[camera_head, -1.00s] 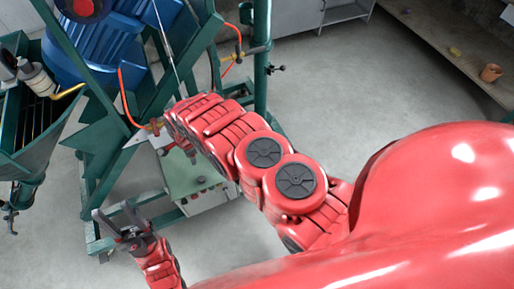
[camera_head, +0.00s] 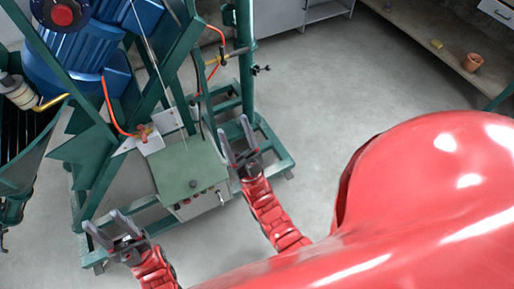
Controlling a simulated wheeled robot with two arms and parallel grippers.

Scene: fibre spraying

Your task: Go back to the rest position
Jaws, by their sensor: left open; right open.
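My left gripper (camera_head: 113,234) is at the lower left, its dark fingers spread and empty, in front of the machine's green base frame. My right gripper (camera_head: 235,143) is near the middle, its fingers apart with nothing between them, to the right of the control box. The green fibre-spraying machine (camera_head: 183,72) stands at the left with a blue motor (camera_head: 88,60). Its grey-green control box (camera_head: 187,172) sits low on the frame. A small valve with a red handle (camera_head: 143,133) is on a light plate above the box.
A shelf (camera_head: 420,50) at the upper right bears a terracotta pot (camera_head: 472,62) and a small yellow thing (camera_head: 436,44). A grey cabinet (camera_head: 280,14) stands at the back. The grey floor (camera_head: 310,110) between is clear. My red body fills the lower right.

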